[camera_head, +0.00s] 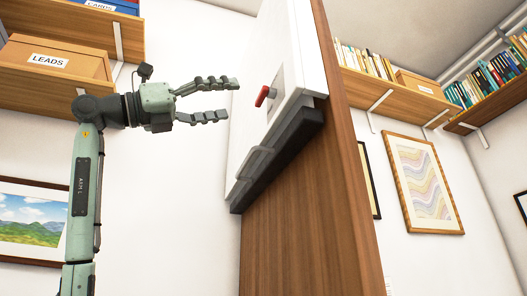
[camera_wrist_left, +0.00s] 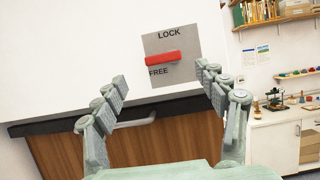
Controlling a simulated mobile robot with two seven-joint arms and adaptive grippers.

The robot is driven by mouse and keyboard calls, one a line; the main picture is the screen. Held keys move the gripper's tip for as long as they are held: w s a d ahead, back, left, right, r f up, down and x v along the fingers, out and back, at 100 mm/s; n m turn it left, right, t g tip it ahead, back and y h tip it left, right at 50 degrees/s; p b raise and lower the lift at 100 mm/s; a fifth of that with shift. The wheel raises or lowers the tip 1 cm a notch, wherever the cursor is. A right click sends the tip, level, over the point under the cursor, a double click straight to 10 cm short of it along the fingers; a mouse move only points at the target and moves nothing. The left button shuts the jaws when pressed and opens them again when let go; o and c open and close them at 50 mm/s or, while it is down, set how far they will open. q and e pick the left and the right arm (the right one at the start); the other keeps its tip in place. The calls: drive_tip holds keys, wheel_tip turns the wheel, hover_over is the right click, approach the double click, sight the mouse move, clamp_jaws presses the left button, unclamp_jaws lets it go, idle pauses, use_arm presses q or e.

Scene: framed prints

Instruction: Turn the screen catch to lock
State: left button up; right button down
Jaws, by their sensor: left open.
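The screen catch is a red handle (camera_wrist_left: 163,58) on a grey plate (camera_wrist_left: 187,42) fixed to a white panel (camera_wrist_left: 90,50). The plate reads LOCK above and FREE below. The handle lies nearly level, its left end just above the word FREE. In the head view the red handle (camera_head: 262,96) sticks out from the panel, seen edge-on. My left gripper (camera_head: 232,99) is open and empty, its fingers pointing at the handle with a gap between. In the left wrist view its fingertips (camera_wrist_left: 160,75) flank the plate's lower part. My right gripper is not in view.
A dark ledge with a grey bar handle (camera_wrist_left: 136,122) runs below the panel, over a wooden face (camera_head: 300,200). Shelves with a LEADS box (camera_head: 55,60) stand near my left arm. Framed prints (camera_head: 425,185) hang on the walls. A workbench (camera_wrist_left: 285,118) stands at the right.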

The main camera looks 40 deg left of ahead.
sight(259, 95)
use_arm(q)
drive_tip(key=p+x, duration=0.1)
drive_tip(key=x, duration=0.5)
drive_tip(key=shift+s+d+r, duration=0.1)
drive_tip(key=shift+s+d, duration=0.1)
drive_tip(key=shift+w+d+r, duration=0.15)
drive_tip(key=shift+w, duration=0.25)
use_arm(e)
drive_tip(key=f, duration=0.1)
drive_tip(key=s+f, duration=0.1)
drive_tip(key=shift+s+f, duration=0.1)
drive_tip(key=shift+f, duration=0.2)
use_arm(q)
drive_tip(key=shift+c, duration=0.4)
drive_tip(key=c, duration=1.1)
